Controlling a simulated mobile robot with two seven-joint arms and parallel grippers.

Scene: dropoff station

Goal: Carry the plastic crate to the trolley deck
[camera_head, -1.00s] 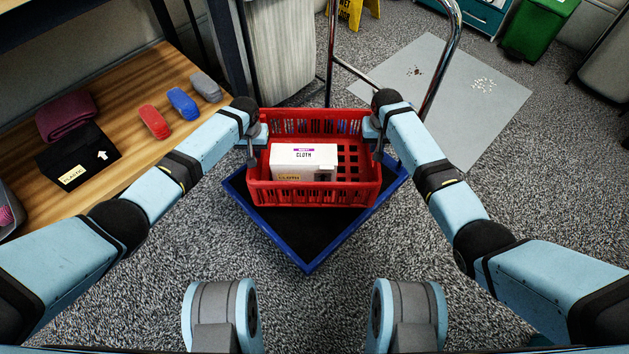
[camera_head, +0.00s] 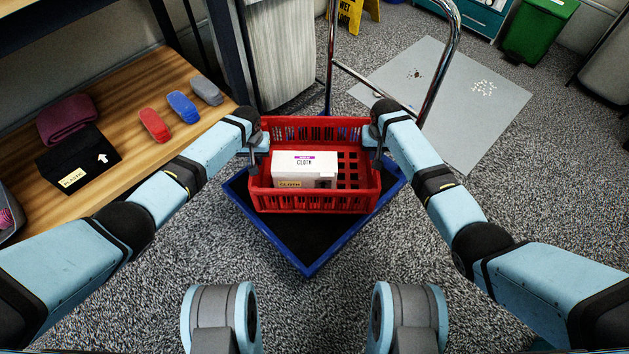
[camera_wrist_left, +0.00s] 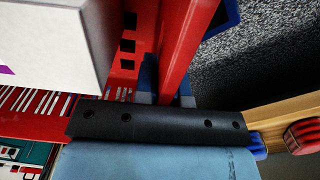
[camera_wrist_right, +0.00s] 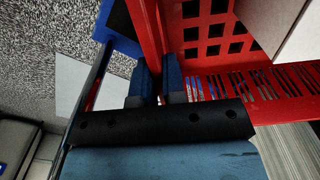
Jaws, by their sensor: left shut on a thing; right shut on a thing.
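The red plastic crate (camera_head: 315,201) is over the trolley deck (camera_head: 307,244), a dark platform with a blue rim. A white box marked CLOTH (camera_head: 305,165) lies inside the crate. My left gripper (camera_head: 256,150) is shut on the crate's left side wall; the wall shows between its fingers in the left wrist view (camera_wrist_left: 163,95). My right gripper (camera_head: 375,150) is shut on the right side wall, seen also in the right wrist view (camera_wrist_right: 158,92). The crate looks level. The head view does not show clearly whether its bottom touches the deck.
The trolley's chrome handle (camera_head: 440,70) rises behind the crate. A grey floor mat (camera_head: 450,100), yellow sign (camera_head: 357,14) and green bin (camera_head: 538,30) are further back.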

